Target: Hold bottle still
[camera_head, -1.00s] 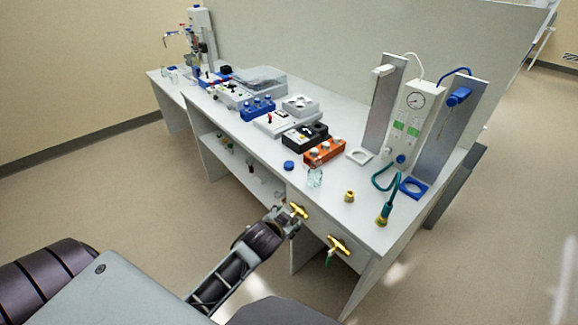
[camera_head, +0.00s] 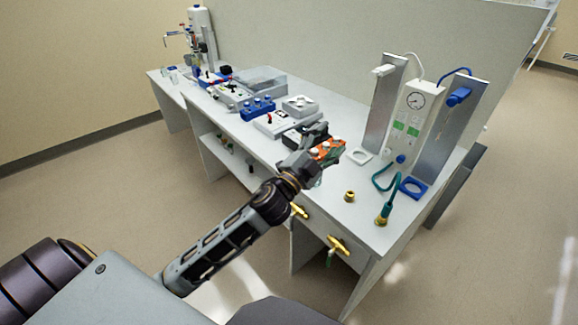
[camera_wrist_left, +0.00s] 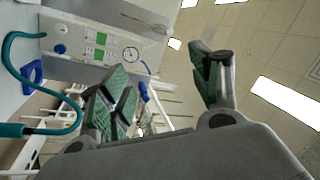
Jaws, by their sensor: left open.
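My left gripper (camera_head: 318,150) is over the bench near its front edge, in front of the orange block. In the left wrist view its green-padded fingers (camera_wrist_left: 160,88) are spread apart, with nothing between them. The small clear glass bottle cannot be made out clearly now; the gripper and wrist cover the place where it stood on the bench. It does not show in the left wrist view either. The blue cap beside that place is also hidden. My right gripper is not in view.
An orange block (camera_head: 327,150) sits just behind the gripper. Yellow valve handles (camera_head: 338,245) stick out at the front.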

